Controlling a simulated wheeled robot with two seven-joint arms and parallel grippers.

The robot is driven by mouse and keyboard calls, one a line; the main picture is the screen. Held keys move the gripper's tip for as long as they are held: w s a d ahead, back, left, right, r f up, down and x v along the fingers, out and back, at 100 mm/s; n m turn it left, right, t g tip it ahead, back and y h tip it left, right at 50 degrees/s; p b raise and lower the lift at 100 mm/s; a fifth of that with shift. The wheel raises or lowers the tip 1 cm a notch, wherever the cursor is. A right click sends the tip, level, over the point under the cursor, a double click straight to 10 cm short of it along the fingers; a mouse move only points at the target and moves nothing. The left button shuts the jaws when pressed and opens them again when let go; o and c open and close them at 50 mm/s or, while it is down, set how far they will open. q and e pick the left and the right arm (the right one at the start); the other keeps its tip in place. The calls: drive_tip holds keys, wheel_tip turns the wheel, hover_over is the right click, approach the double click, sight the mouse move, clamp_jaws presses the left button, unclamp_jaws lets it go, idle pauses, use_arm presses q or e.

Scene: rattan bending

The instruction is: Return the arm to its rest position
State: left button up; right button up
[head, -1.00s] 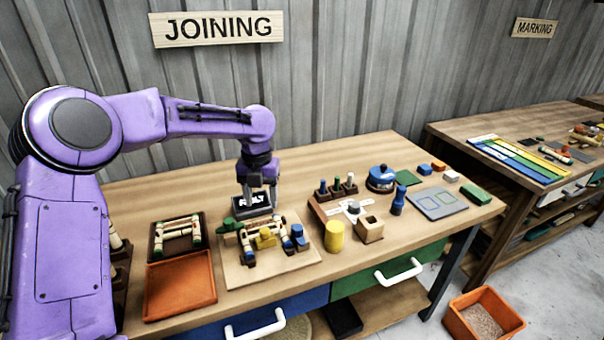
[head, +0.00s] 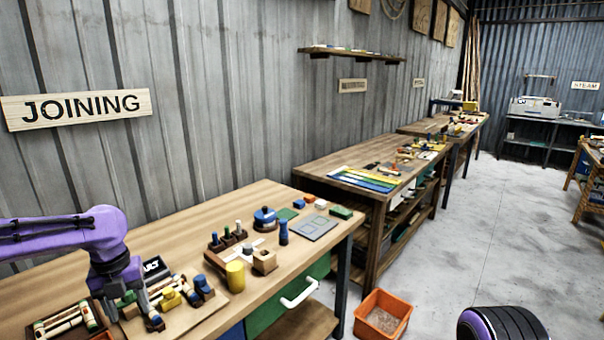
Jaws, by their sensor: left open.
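My left arm comes in from the left edge in purple. Its left gripper (head: 122,306) points down over the left part of the joining table, beside the wooden board (head: 190,312) with its colored blocks and rods. The fingers are open, and I see nothing held between them. The black "FAULT" sign (head: 154,268) stands just behind the gripper and is partly hidden by it. My right gripper is not in view; a purple and black rounded part of mine shows at the bottom right.
The joining table (head: 180,228) carries a yellow cylinder (head: 235,276), a wooden block (head: 264,262) and a blue round tool (head: 265,218). An orange bin (head: 383,314) stands on the floor. Another workbench (head: 335,165) stands beyond. The floor at right is clear.

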use_arm(q)
drive_tip(key=s+d+f+n+h, duration=0.1)
drive_tip(key=d+f+n, duration=0.3)
drive_tip(key=f, duration=0.4)
drive_tip(key=s+d+f+n+h, duration=0.1)
drive_tip(key=d+f+n, duration=0.4)
drive_tip(key=f, duration=0.2)
drive_tip(key=s+d+f+n+t+b, duration=0.1)
drive_tip(key=s+d+f+n, duration=0.1)
drive_tip(key=s+f+n, duration=0.4)
drive_tip(key=s+d+f+n+t+b, duration=0.1)
drive_tip(key=s+d+f+n, duration=0.15)
drive_tip(key=f+n, duration=0.45)
drive_tip(key=s+a+f+n+y, duration=0.2)
drive_tip(key=s+n, duration=0.5)
drive_tip(key=s, duration=0.4)
drive_tip(key=s+a+f+n+t+y+b, duration=0.1)
drive_tip(key=s+a+f+n+y, duration=0.2)
drive_tip(key=s+n, duration=0.5)
wheel_tip(320, 180, down, 2)
drive_tip(key=s+a, duration=0.1)
drive_tip(key=s, duration=0.1)
drive_tip(key=shift+s+a+n+y, duration=0.3)
drive_tip(key=shift+s+a, duration=0.05)
